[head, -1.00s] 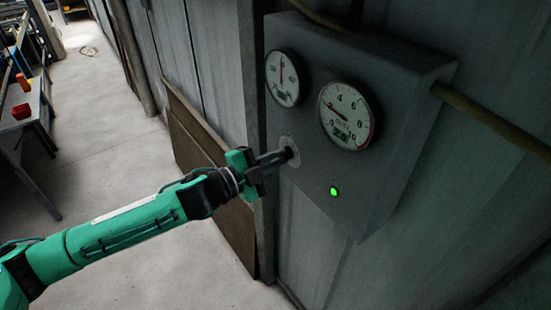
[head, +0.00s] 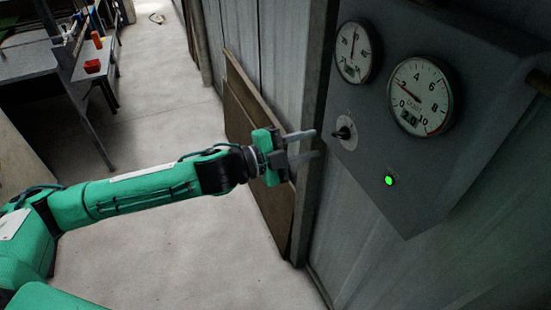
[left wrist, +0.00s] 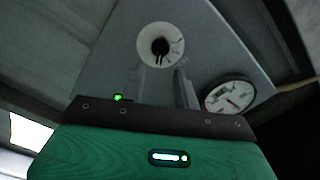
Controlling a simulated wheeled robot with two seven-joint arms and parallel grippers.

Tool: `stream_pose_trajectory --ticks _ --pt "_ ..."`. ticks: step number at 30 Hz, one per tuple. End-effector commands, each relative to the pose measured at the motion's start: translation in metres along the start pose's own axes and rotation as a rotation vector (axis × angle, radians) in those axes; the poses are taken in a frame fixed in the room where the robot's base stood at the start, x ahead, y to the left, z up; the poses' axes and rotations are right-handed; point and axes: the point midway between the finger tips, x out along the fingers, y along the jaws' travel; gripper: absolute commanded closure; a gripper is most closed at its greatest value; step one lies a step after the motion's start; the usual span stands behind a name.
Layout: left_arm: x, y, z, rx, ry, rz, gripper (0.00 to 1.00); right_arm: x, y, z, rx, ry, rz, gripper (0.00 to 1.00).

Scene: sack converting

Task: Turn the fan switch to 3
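The fan switch (head: 344,132) is a black knob on a pale round dial plate, on the front of a grey control box (head: 440,185). In the left wrist view the knob (left wrist: 160,47) sits just beyond my fingertips, on its round plate. My left gripper (head: 316,143) is open and empty, to the left of the knob and apart from it. Its two fingers also show in the left wrist view (left wrist: 160,72). The marks around the dial are too small to read. My right gripper is not in view.
Two round gauges, a smaller one (head: 354,53) and a larger one (head: 420,97) reading 2.0, sit above the switch. A green lamp (head: 389,181) is lit below. A brown board (head: 258,150) leans on the wall. A workbench (head: 75,75) with red items stands at the far left.

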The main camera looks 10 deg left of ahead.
Motion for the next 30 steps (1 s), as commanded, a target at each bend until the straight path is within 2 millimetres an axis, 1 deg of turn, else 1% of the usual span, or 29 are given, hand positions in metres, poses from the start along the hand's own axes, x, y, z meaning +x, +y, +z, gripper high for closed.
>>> stream_pose_trajectory --ticks 1,6,12,18,30 --pt "-0.01 0.004 0.003 0.001 -0.003 0.001 0.69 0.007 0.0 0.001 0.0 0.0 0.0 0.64" --pt "-0.039 0.003 0.003 0.003 -0.003 0.001 0.69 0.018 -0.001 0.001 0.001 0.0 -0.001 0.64" --pt "-0.063 0.002 0.002 0.0 -0.003 0.001 0.69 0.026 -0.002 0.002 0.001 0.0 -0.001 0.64" --pt "-0.074 0.001 0.001 0.0 -0.001 0.001 0.69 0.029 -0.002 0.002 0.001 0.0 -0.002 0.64" --pt "-0.075 0.0 0.0 0.0 -0.001 0.001 0.69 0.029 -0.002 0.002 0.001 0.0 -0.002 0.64"
